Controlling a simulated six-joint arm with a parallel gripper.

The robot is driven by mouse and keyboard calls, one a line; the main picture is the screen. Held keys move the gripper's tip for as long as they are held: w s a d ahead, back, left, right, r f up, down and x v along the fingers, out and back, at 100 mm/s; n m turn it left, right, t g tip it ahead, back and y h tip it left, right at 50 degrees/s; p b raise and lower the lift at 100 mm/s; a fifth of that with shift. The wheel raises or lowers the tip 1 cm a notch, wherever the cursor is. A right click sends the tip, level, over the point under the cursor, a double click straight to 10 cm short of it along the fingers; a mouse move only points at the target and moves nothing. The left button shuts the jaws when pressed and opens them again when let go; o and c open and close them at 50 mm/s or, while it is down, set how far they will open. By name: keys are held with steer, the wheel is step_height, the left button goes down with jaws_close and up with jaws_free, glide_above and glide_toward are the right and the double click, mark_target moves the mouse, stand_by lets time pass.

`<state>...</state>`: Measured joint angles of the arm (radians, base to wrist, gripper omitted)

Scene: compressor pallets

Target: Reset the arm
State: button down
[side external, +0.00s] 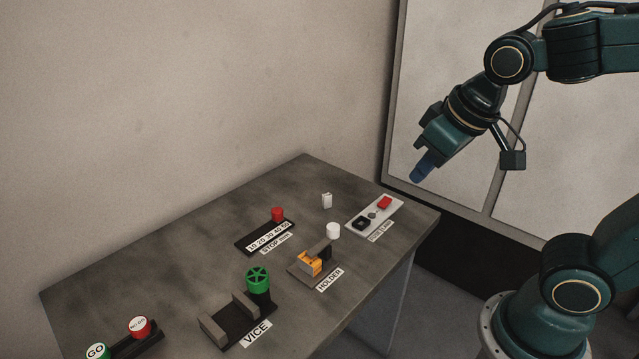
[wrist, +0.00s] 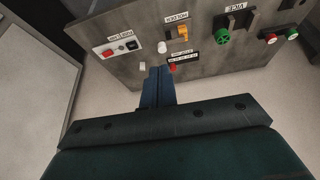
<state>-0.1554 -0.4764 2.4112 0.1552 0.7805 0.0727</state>
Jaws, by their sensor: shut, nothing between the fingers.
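My gripper (side external: 421,169) is shut and empty, with its blue fingers together. In the side external view it hangs in the air above and beyond the table's far right corner, pointing down and to the left. In the wrist view the shut fingers (wrist: 158,86) point toward the table (wrist: 100,72), apart from everything on it. My arm reaches in from the right in the side external view.
The table (side external: 180,225) bears a green-wheeled vice (side external: 258,281), a holder with an orange part (side external: 310,262), a stop strip with a red knob (side external: 277,214), a panel with a red switch (side external: 384,203), a white cylinder (side external: 333,231), a small white block (side external: 327,200) and GO/NO GO buttons (side external: 139,327).

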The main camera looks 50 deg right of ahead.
steer(key=s+r, duration=0.1)
steer(key=s, duration=0.5)
steer(key=shift+s+d+n+t+y, duration=0.25)
steer(key=shift+d+n+t+y, duration=0.05)
stand_by(0.8)
